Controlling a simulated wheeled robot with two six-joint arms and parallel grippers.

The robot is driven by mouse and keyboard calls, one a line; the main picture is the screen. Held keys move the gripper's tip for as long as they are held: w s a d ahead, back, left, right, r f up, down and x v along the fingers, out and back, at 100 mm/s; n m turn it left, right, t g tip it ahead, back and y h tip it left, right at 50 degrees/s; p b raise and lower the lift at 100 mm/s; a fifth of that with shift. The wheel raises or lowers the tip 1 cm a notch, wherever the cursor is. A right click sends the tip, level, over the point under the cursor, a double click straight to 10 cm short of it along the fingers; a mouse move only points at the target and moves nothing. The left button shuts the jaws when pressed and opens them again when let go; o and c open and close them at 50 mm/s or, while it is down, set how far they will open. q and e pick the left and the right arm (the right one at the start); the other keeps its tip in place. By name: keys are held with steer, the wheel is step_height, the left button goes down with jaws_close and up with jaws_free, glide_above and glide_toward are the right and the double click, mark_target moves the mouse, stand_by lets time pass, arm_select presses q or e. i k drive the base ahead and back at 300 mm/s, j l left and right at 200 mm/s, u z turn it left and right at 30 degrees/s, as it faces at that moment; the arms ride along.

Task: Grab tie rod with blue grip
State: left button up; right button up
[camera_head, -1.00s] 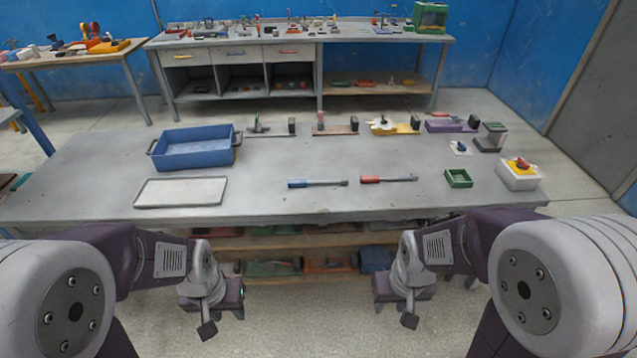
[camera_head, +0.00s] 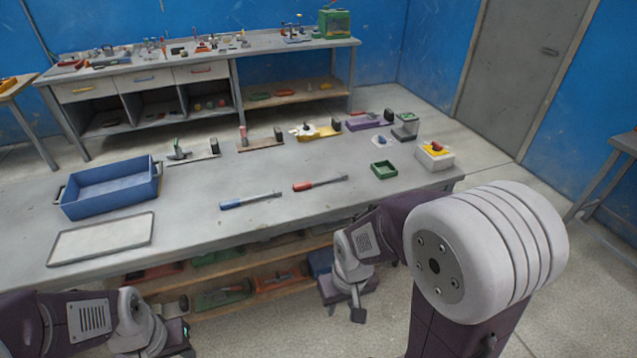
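The tie rod with the blue grip (camera_head: 250,201) lies flat on the grey table (camera_head: 290,225), its blue end to the left and its dark rod to the right. A similar rod with a red grip (camera_head: 320,183) lies to its right. My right gripper (camera_head: 357,312) hangs below the table's front edge, apart from both rods; its finger gap does not show clearly. My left gripper (camera_head: 178,346) is at the bottom edge, partly cut off, also away from the rods.
A blue bin (camera_head: 110,188) and a flat grey tray (camera_head: 100,239) stand on the left of the table. A small green box (camera_head: 384,169) and a white box with a red and yellow top (camera_head: 435,157) are at the right. Several fixtures line the back edge.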

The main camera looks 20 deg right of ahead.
mark_target(236, 202)
steer(key=i+j, duration=0.35)
steer(key=i+j+z, duration=0.1)
steer(key=i+j, duration=0.25)
steer(key=j, duration=0.2)
steer(key=i+j, duration=0.35)
steer(key=j, duration=0.15)
steer(key=i+j, duration=0.3)
steer(key=j, duration=0.15)
steer(key=z, duration=0.05)
